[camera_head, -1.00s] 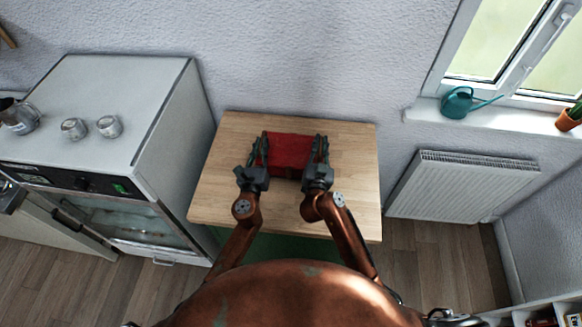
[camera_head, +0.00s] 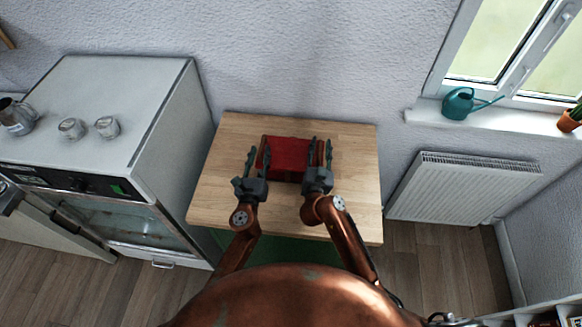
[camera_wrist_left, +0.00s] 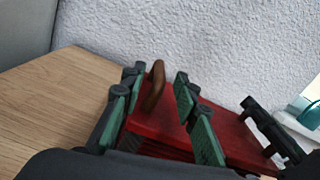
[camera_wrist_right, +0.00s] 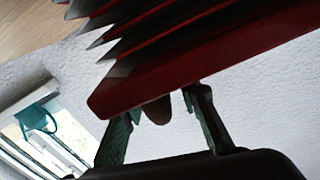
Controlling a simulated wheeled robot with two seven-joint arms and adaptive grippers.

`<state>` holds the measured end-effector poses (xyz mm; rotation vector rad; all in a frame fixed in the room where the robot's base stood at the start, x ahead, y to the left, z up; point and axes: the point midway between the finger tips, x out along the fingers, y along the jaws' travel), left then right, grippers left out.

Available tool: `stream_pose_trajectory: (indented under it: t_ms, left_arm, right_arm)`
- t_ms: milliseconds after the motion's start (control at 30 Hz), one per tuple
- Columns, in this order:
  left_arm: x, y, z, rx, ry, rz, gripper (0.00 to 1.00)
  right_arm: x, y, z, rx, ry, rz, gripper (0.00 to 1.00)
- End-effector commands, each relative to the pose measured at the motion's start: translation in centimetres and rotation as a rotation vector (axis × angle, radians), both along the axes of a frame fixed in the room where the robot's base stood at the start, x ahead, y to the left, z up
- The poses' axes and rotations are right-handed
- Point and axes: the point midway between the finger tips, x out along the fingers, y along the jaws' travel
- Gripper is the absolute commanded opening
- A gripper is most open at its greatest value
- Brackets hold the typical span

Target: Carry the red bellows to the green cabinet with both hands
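The red bellows (camera_head: 290,155) sits over the wooden top of the green cabinet (camera_head: 275,248), around its middle. My left gripper (camera_head: 258,160) is at the bellows' left end. In the left wrist view its green-padded fingers (camera_wrist_left: 155,115) stand apart on either side of a brown handle (camera_wrist_left: 154,86), with gaps showing. My right gripper (camera_head: 320,156) is at the right end. In the right wrist view its fingers (camera_wrist_right: 160,120) are spread around the other brown handle (camera_wrist_right: 158,109), apart from it. The bellows' underside contact with the top is hidden.
A white stove (camera_head: 110,95) with metal pots stands to the left of the cabinet. A white radiator (camera_head: 462,187) is on the right, below a windowsill with a teal watering can (camera_head: 460,103). The wooden top has bare room (camera_head: 350,190) around the bellows.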

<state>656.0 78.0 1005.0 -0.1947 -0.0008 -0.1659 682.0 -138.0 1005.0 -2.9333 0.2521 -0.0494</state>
Motion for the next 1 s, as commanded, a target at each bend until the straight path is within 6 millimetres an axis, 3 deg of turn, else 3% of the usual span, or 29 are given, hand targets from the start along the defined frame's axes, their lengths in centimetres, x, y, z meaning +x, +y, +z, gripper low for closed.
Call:
stream_pose_trajectory:
  t_ms: [200,400,667,1000]
  left_arm:
    - [-4.8,0.9,-0.3,0.001,0.003,0.000,0.28]
    - [-7.9,1.4,-0.2,0.000,0.002,0.002,0.28]
    - [-9.2,1.6,-0.2,0.000,0.001,0.001,0.28]
    - [-9.2,1.6,-0.2,0.000,0.001,0.002,0.28]
  right_arm:
    - [0.0,0.0,0.0,0.000,0.000,0.000,0.29]
    - [0.0,0.0,0.0,0.000,0.000,0.000,0.29]
    - [-0.8,0.1,-0.1,-0.001,0.001,0.000,0.29]
    - [-7.2,1.2,-0.2,-0.001,0.002,0.001,0.29]
